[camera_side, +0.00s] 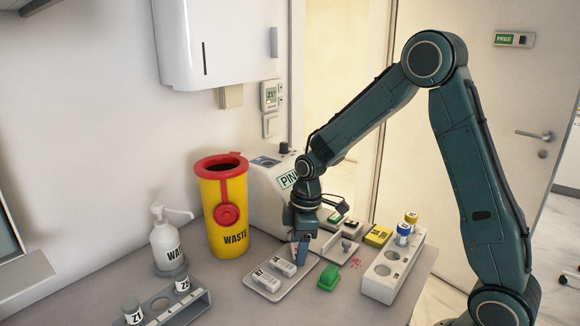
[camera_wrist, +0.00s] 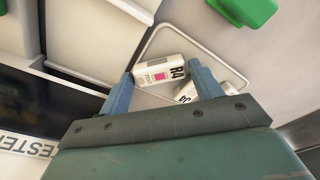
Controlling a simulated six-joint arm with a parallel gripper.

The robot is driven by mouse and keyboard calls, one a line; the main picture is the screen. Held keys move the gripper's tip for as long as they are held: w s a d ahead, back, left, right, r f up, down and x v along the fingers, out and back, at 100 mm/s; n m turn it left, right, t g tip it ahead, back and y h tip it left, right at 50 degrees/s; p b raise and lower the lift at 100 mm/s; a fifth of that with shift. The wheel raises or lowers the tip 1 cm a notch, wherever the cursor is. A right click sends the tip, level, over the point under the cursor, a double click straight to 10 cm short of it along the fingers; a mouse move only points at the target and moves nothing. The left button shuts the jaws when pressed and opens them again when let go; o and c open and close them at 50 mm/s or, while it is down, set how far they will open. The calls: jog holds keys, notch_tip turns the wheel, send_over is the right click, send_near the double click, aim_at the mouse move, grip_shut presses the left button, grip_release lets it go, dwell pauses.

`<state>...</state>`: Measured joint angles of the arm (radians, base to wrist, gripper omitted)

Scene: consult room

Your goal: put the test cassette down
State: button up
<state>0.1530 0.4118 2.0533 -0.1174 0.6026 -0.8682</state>
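A white test cassette (camera_wrist: 158,74) marked R4, with a pink window, lies between the two fingertips of my gripper in the wrist view. The fingers meet its two ends, with no clear gap. A second white cassette (camera_wrist: 187,92) lies partly hidden behind the right finger. In the side view my gripper (camera_side: 302,257) points down at the right part of the pale tray (camera_side: 262,297). White cassettes (camera_side: 267,281) show in that tray, left of the fingers. Whether the R4 cassette touches the tray is hard to tell.
A green block (camera_side: 329,277) stands just right of the tray. Bare counter (camera_side: 330,308) lies in front.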

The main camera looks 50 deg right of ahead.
jog(key=shift+r, duration=0.1)
notch_tip(320, 180, up, 13)
jog(key=s+d, duration=0.1)
jog(key=shift+f, duration=0.2)
dwell(0.5)
dwell(0.5)
jog(key=s+a+r+m+t, duration=0.1)
jog(key=s+r+m, duration=0.1)
jog(key=s, duration=0.5)
jog(key=s+a+r+m+t, duration=0.1)
jog(key=s+a+m+t, duration=0.1)
jog(key=s+m, duration=0.2)
jog(key=s+a+r+m+t+h, duration=0.1)
jog(key=s+r+m, duration=0.1)
jog(key=s, duration=0.8)
jog(key=shift+s+a+r+m+t, duration=0.3)
jog(key=shift+s+m, duration=0.05)
jog(key=shift+m, duration=0.15)
